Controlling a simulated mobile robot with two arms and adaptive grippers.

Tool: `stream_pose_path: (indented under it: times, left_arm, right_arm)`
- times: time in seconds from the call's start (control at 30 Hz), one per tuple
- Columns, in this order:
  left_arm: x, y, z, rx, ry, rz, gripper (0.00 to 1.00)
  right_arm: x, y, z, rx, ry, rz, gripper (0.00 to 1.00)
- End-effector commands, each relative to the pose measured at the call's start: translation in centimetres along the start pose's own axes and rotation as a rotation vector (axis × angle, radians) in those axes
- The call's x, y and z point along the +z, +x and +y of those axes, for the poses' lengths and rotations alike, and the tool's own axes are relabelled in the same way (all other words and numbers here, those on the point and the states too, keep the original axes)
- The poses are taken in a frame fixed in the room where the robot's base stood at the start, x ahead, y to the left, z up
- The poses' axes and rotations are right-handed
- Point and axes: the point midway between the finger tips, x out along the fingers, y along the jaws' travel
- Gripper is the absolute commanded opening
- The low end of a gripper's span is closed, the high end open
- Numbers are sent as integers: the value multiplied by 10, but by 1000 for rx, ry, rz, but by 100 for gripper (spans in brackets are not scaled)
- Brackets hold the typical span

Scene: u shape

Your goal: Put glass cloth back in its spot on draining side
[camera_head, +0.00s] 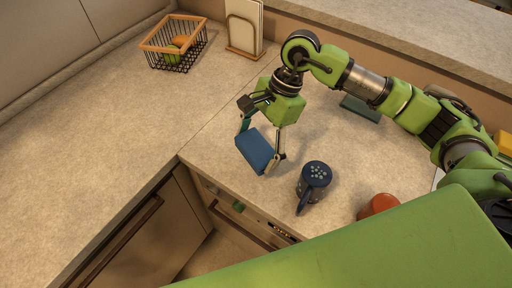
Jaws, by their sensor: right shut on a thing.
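A blue folded cloth (255,150), apparently the glass cloth, is held between the fingers of my right gripper (259,148). The gripper points down over the counter near its inner corner. The cloth is tilted; I cannot tell whether it touches the counter. A flat dark teal item (360,109) lies on the counter behind my right arm, partly hidden by it. My left gripper is not in view.
A dark blue dotted vessel with a handle (315,176) stands right of the cloth. A red-orange item (376,205) is partly hidden farther right. A wire fruit basket (173,43) and an upright board holder (243,28) stand at the back. The left counter (75,165) is clear.

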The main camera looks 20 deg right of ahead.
Motion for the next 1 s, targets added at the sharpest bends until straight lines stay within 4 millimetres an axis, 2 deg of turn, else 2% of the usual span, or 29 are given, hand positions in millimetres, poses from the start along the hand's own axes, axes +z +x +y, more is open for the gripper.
stream_pose_path:
  times: [0.27, 0.43, 0.83, 0.87, 0.9, 0.93, 1.0]
  left_arm:
    - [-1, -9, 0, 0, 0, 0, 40]
    - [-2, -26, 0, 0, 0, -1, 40]
    - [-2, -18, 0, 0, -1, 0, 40]
    - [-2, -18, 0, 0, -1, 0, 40]
    - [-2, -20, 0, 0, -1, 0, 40]
    - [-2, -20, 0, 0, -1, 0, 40]
    - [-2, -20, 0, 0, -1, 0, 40]
  right_arm:
    - [-12, 13, -11, 2, 1, -1, 59]
    - [-20, 34, -10, 3, 2, -1, 59]
    - [-24, 44, -11, 0, -1, 0, 59]
    - [-24, 43, -11, 0, -1, 0, 82]
    - [-24, 42, -11, 0, -1, 0, 92]
    - [-24, 42, -11, 0, -1, 0, 96]
    - [-24, 42, -11, 0, -1, 0, 96]
